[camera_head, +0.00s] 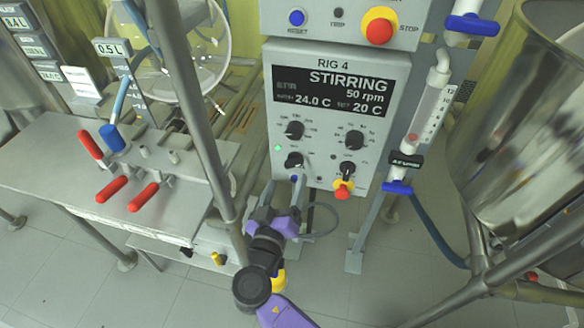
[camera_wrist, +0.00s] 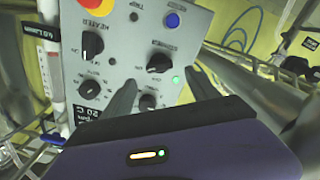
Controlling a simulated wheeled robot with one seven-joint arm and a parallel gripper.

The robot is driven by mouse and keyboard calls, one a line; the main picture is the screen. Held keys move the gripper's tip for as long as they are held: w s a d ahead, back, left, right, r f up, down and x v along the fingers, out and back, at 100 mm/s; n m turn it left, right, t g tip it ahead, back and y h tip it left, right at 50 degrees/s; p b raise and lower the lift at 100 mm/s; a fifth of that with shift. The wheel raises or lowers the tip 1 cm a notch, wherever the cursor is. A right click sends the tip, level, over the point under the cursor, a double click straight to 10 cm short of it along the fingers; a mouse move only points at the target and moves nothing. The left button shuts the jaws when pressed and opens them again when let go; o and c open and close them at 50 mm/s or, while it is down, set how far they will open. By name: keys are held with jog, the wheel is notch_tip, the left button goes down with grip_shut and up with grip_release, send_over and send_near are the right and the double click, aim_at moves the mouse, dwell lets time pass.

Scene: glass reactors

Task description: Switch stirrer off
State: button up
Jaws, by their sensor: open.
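The RIG 4 control panel (camera_head: 318,178) has a dark display (camera_head: 342,93) reading STIRRING, 50 rpm, 24.0 C and 20 C. The black stirrer knob (camera_head: 293,160) is at its lower left, below a lit green lamp (camera_head: 278,148). In the wrist view the panel appears upside down, with the stirrer knob (camera_wrist: 160,62) and green lamp (camera_wrist: 176,80). My gripper (camera_head: 285,184) is open and empty, just below the knob in the head view. In the wrist view its fingertips (camera_wrist: 162,78) lie on either side of the knob in the picture. I cannot tell any contact.
Upper knobs (camera_head: 295,130), a heater knob (camera_head: 347,168), a red-and-yellow switch (camera_head: 343,189) and a small blue button (camera_head: 294,178) are close by. A metal pole (camera_head: 190,100) stands left, a flow tube (camera_head: 428,110) right. A steel bench (camera_head: 60,165) with red handles is left.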

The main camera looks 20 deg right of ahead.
aim_at(292, 166)
jog(key=x, duration=0.6)
jog(key=shift+w+d, duration=0.2)
jog(key=shift+d, duration=0.05)
